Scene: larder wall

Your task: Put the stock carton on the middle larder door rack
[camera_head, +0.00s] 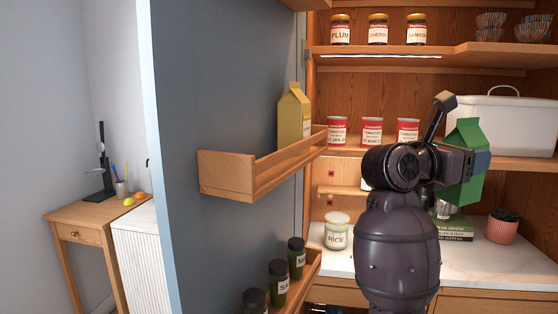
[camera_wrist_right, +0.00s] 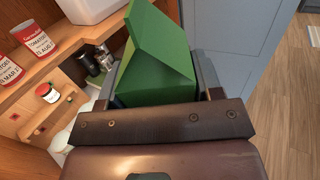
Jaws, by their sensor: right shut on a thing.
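The green gable-topped carton (camera_head: 467,165) is held in my right gripper (camera_head: 462,160), at the right of the head view in front of the larder shelves. The carton (camera_wrist_right: 155,65) also fills the upper middle of the right wrist view, between the two fingers. My right gripper is shut on it, and my forearm hides part of the shelves behind. The middle door rack (camera_head: 228,175) is a wooden tray on the inside of the grey-blue larder door, left of the gripper and well apart from the carton. A yellow carton (camera_head: 292,118) stands at its far end. My left gripper is out of view.
The near part of the middle rack looks free. A lower rack (camera_head: 312,270) holds dark jars (camera_head: 278,278). Red-labelled tins (camera_head: 337,131) and a white bread bin (camera_head: 512,125) stand on the shelf behind. A rice jar (camera_head: 337,232) and plant pot (camera_head: 502,228) stand on the counter.

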